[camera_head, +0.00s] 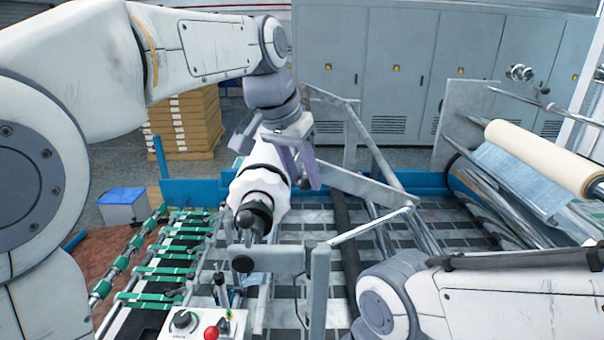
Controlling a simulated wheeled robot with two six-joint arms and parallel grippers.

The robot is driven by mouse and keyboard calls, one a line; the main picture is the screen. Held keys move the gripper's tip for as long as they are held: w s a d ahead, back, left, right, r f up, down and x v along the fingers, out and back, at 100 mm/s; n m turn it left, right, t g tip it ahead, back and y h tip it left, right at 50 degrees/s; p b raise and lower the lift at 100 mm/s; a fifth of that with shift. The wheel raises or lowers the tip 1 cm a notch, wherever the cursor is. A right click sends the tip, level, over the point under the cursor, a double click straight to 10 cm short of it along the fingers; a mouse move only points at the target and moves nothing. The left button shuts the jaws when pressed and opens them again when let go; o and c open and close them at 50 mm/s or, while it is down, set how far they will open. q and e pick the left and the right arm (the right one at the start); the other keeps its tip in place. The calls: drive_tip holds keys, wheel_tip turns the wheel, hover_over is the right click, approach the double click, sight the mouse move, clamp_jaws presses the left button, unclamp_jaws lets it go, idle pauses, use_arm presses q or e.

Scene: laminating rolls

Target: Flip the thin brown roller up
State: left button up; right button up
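My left arm reaches in from the left and bends down at the top middle. My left gripper (300,170) hangs over the machine, beside a white cylinder with dark rings (262,185). Its fingers partly overlap nearby parts, so I cannot tell whether they are open or touching anything. No roller is clearly brown and thin. A thin dark roller (346,245) runs lengthwise in the middle of the machine, and a thicker cream roll (545,157) lies at the right. My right arm shows at the lower right; its gripper is out of view.
Metal plates and slanted bars (365,185) stand close around the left gripper. A control box (202,324) with a red button is at the bottom. Green-banded rollers (165,270) lie at the left. Grey cabinets (420,60) and stacked brown sheets (188,120) stand behind.

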use_arm(q)
drive_tip(key=o, duration=0.4)
drive_tip(key=shift+d+r, duration=0.35)
drive_tip(key=shift+d, duration=0.3)
drive_tip(key=shift+a+f, duration=0.1)
drive_tip(key=shift+a, duration=0.15)
drive_tip(key=b+v, duration=0.1)
drive_tip(key=v, duration=0.9)
drive_tip(key=shift+s+a+r, duration=0.1)
drive_tip(key=shift+s+r, duration=0.05)
drive_tip(key=shift+r, duration=0.05)
